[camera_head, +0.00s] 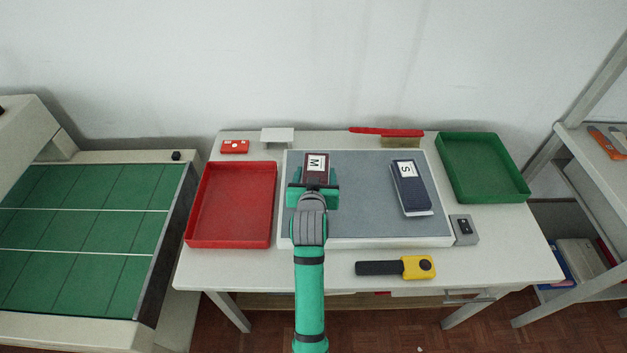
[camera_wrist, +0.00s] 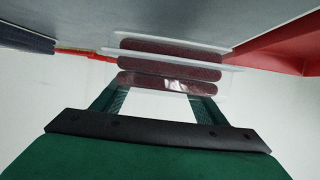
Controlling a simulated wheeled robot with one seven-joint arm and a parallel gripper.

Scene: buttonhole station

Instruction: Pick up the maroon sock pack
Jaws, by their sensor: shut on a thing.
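The maroon sock pack (camera_head: 317,174) has a white label marked M and lies on the left part of the grey mat (camera_head: 365,215). My gripper (camera_head: 313,190) is shut on its near end. In the wrist view the pack's end (camera_wrist: 170,70) shows as stacked maroon layers with clear wrapping, between the fingers (camera_wrist: 160,98). Whether the pack touches the mat or is slightly raised I cannot tell. A navy sock pack (camera_head: 410,190) marked S lies apart on the right part of the mat.
A red tray (camera_head: 231,243) stands left of the mat and a green tray (camera_head: 484,196) at the back right; both are empty. A yellow and black handheld tool (camera_head: 398,268) lies at the front.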

